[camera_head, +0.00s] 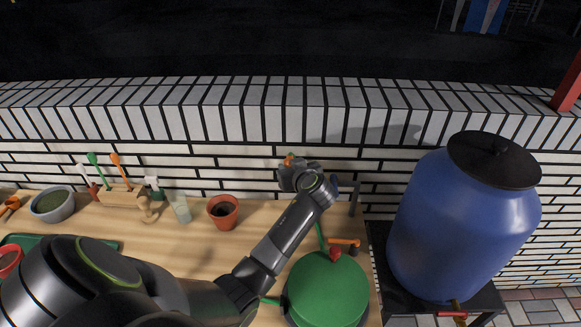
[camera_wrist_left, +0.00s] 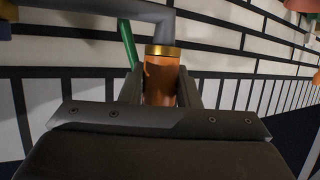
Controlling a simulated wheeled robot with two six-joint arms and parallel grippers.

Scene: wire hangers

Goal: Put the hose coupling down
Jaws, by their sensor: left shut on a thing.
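The hose coupling is an orange cylinder with a brass-coloured top ring (camera_wrist_left: 162,80). My left gripper (camera_wrist_left: 160,92) is shut on it, with one finger on each side. In the head view my left gripper (camera_head: 300,176) is above the back of the wooden table, close to the white brick wall, and only a small orange bit (camera_head: 289,160) shows past it. In the left wrist view a bent grey pipe (camera_wrist_left: 168,28) comes down right at the coupling's ring; I cannot tell whether they touch. My right gripper is not in view.
The wooden table (camera_head: 262,217) has bare room beside a terracotta pot (camera_head: 223,211). A green round lid (camera_head: 326,290) sits at the front right. A blue barrel (camera_head: 465,220) stands farther right. A glass (camera_head: 181,208), a tool holder (camera_head: 120,196) and a grey bowl (camera_head: 52,205) stand left.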

